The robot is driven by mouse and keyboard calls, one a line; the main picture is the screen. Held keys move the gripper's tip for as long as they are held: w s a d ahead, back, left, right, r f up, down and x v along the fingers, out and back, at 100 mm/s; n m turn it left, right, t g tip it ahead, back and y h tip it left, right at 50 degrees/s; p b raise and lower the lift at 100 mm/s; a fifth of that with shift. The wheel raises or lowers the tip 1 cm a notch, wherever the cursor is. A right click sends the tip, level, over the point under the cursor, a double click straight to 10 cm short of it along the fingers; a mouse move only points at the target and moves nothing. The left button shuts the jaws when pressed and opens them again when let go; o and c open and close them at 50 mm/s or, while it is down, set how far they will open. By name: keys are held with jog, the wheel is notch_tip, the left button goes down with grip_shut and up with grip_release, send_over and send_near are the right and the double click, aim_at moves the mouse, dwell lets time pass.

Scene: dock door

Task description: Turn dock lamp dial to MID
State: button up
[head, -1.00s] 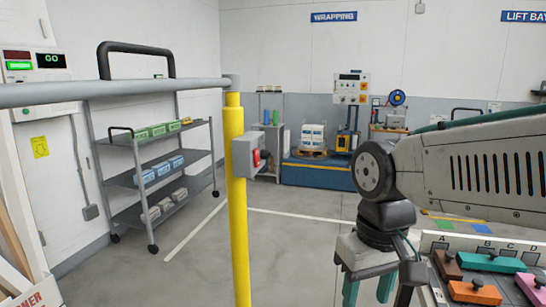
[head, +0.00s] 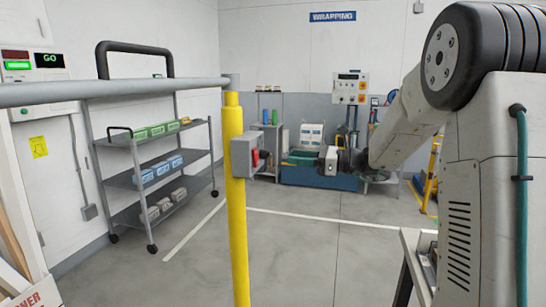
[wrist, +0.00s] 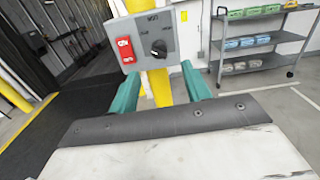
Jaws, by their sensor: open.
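The dock lamp dial is a round black knob (wrist: 158,48) on the right of a grey control box (wrist: 180,46) in the wrist view. Its small light mark and labels are too small to read. Left of it on the box is a red switch (wrist: 125,50) with white marking. The fingers (head: 296,157) point left in the head view.
A grey rail (head: 120,92) crosses the head view, meeting the post top. A shelf cart (head: 150,170) stands behind left. Floor around the post is clear.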

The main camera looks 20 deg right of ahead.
aim_at(271, 156)
jog(key=x, duration=0.8)
jog(key=shift+s+f, duration=0.1)
jog(key=c, duration=1)
